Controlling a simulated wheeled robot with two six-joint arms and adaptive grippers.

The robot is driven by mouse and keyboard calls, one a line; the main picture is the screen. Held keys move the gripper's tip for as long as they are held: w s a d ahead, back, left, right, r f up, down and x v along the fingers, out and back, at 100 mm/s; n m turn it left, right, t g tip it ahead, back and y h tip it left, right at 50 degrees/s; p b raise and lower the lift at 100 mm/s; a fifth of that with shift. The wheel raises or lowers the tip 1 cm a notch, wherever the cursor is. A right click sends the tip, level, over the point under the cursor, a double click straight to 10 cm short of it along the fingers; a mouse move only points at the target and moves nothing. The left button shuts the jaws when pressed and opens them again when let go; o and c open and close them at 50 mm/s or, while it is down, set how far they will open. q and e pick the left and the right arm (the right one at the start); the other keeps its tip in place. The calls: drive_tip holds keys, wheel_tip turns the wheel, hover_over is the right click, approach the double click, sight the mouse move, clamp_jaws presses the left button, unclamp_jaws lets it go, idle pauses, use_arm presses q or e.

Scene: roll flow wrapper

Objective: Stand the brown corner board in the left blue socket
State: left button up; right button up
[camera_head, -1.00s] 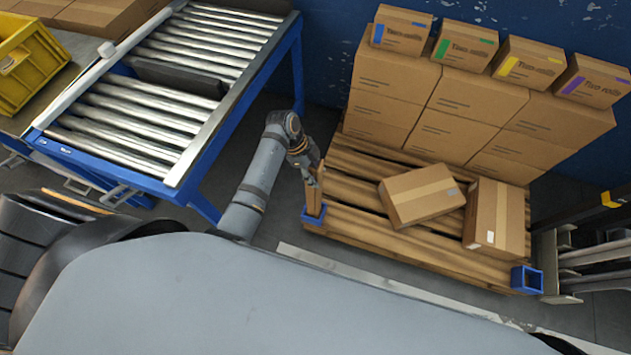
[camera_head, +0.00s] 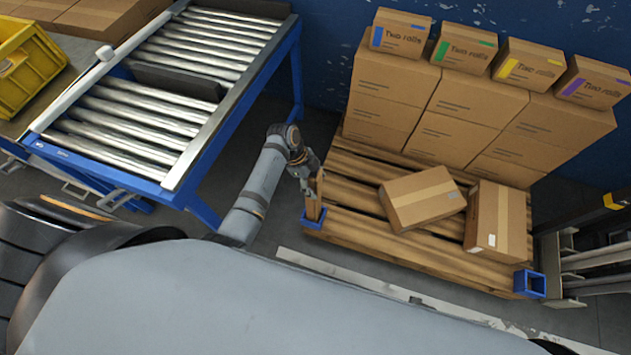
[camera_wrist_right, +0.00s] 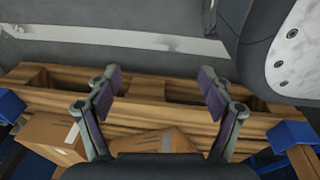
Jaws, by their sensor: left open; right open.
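The brown corner board (camera_head: 315,197) stands upright in the left blue socket (camera_head: 313,218) at the near left corner of the pallet. My left gripper (camera_head: 311,172) is open beside the board's upper part. Its fingers are small and overlap the board, so I cannot tell if they touch it. In the right wrist view, a blue socket (camera_wrist_right: 292,134) with a brown upright piece (camera_wrist_right: 303,160) shows at the right edge. My right gripper (camera_wrist_right: 162,84) is open and empty above the pallet; it is not visible in the head view.
The wooden pallet (camera_head: 360,240) carries two loose cartons (camera_head: 422,198) and stacked boxes (camera_head: 470,105) at the back. An empty blue socket (camera_head: 530,284) is at its near right corner. A roller conveyor (camera_head: 150,120) stands left of my left arm.

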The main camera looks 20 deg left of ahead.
use_arm(q)
drive_tip(key=shift+r, duration=0.2)
drive_tip(key=p+v, duration=0.3)
drive_tip(key=v, duration=0.9)
use_arm(e)
drive_tip(key=s, duration=0.5)
drive_tip(key=shift+d+f, duration=0.1)
drive_tip(key=shift+f, duration=0.1)
use_arm(q)
drive_tip(key=s+a+f+n+y, duration=0.1)
drive_tip(key=s+a+f+n, duration=0.2)
drive_tip(key=f, duration=0.6)
drive_tip(key=s+a+f+n+y, duration=0.1)
drive_tip(key=s+f+n, duration=0.3)
drive_tip(key=f, duration=0.5)
drive_tip(key=s+a+f+n+y, duration=0.1)
drive_tip(key=s+a+f+n, duration=0.1)
drive_tip(key=s+f, duration=0.4)
drive_tip(key=s+a+f+n+t+y, duration=0.1)
drive_tip(key=s+f+n, duration=0.4)
drive_tip(key=s, duration=0.5)
drive_tip(key=s+a+f+n+y, duration=0.1)
drive_tip(key=s+a+f+n, duration=0.3)
drive_tip(key=s+f, duration=0.3)
drive_tip(key=shift+s+t, duration=0.3)
drive_tip(key=shift+s, duration=0.15)
